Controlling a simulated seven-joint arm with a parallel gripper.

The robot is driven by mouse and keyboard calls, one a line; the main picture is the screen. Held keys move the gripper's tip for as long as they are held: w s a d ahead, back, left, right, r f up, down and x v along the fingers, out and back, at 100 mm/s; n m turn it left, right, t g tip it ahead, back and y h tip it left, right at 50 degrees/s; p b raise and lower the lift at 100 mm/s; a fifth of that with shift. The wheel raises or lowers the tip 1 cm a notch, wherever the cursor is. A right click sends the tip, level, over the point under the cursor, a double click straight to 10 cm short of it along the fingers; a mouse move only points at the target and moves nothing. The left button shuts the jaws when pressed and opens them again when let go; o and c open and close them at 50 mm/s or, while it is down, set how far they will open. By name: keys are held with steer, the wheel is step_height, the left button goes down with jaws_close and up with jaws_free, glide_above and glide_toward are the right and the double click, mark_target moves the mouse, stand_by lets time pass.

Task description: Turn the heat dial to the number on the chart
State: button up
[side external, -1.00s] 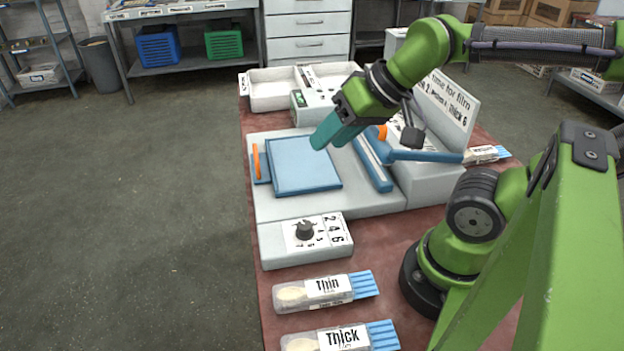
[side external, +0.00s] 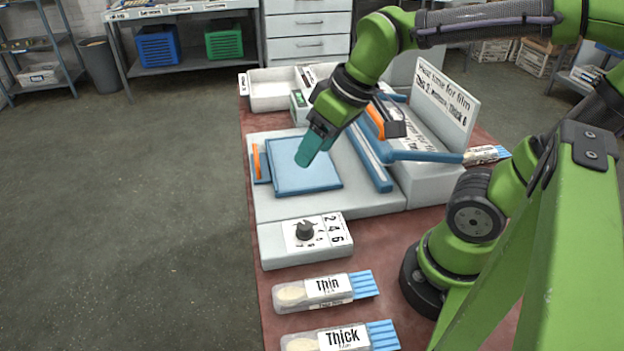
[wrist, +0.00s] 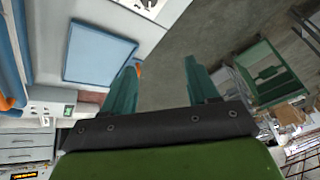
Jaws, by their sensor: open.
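The black heat dial (side external: 305,231) sits on a white numbered plate on the grey block at the front of the press, with the numbers 2, 4 and 6 in a column beside it. The chart (side external: 442,98) is a white upright board at the back right; its text reads roughly "Heat time for film" with "Thick 6" at the end and the middle hard to read. My gripper (side external: 308,158) is above the blue pad, behind the dial and apart from it. In the wrist view my gripper (wrist: 166,88) has its teal fingers spread with nothing between them.
The blue square pad (side external: 303,166) lies on the press base, with a blue sealing bar and lever (side external: 425,156) to its right. A pack labelled Thin (side external: 325,290) and one labelled Thick (side external: 340,338) lie in front of the dial block. A white tray (side external: 270,92) stands behind.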

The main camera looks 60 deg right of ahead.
mark_target(304, 225)
steer(key=f+n+g, duration=0.1)
steer(key=f+n, duration=0.4)
steer(key=n, duration=0.3)
steer(key=w+a+f+n+g+h, duration=0.1)
steer(key=f+n+g, duration=0.1)
steer(key=f+n, duration=0.4)
steer(key=w+f+n+g, duration=0.1)
steer(key=f+n+g, duration=0.1)
steer(key=f+n, duration=0.4)
steer(key=shift+a+f+n+h, duration=0.15)
steer(key=shift+a+n+h, duration=0.05)
steer(key=shift+n, duration=1.1)
steer(key=shift+a+f+n+h, duration=0.1)
steer(key=shift+a+n+h, duration=0.1)
steer(key=shift+n, duration=1.1)
steer(key=c, duration=1)
steer(key=shift+c, duration=0.2)
